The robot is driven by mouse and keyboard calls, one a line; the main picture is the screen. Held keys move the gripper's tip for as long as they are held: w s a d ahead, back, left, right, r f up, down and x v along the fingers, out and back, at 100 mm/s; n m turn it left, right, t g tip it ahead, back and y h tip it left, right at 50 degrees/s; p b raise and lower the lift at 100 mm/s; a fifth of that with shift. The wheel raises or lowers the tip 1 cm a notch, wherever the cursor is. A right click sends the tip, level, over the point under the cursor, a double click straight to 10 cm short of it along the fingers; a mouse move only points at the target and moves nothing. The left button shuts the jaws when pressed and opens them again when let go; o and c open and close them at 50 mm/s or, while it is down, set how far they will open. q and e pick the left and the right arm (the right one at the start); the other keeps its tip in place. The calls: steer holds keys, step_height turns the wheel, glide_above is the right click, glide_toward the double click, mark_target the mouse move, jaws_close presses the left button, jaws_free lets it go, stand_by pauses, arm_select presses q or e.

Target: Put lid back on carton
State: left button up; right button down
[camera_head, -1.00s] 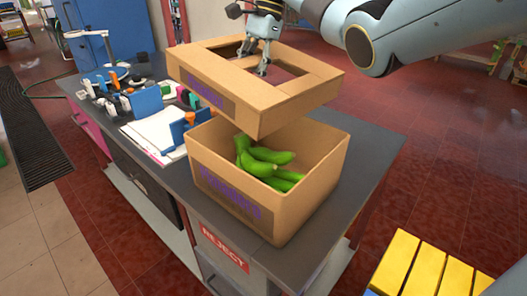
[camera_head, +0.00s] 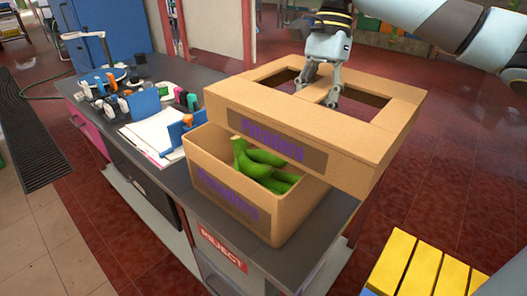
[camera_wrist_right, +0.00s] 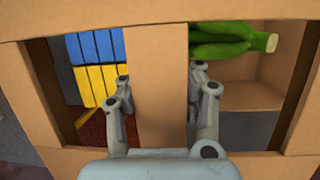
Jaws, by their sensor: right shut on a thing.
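The cardboard lid (camera_head: 300,130) has a rectangular opening in its top, split by a crossbar, and a purple-printed label. My right gripper (camera_head: 318,92) is shut on the lid's crossbar. The right wrist view shows the crossbar (camera_wrist_right: 160,75) between its fingers (camera_wrist_right: 160,95). The carton (camera_head: 235,200) stands open on the dark bench with green bananas (camera_head: 258,165) inside. My left gripper is not in view.
The dark bench (camera_head: 290,262) has a "REJECT" sign on its front. Papers (camera_head: 155,135), a blue stand and several small tools lie left of the carton. A yellow slatted thing (camera_head: 415,268) stands at lower right.

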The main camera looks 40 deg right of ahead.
steer(key=w+a+f, duration=0.4)
steer(key=w+f, duration=0.6)
steer(key=f, duration=0.1)
steer(key=shift+w, duration=0.4)
steer(key=shift+f, duration=0.1)
steer(key=shift+f, duration=0.45)
steer(key=c, duration=0.8)
jaws_free()
steer(key=shift+c, duration=0.2)
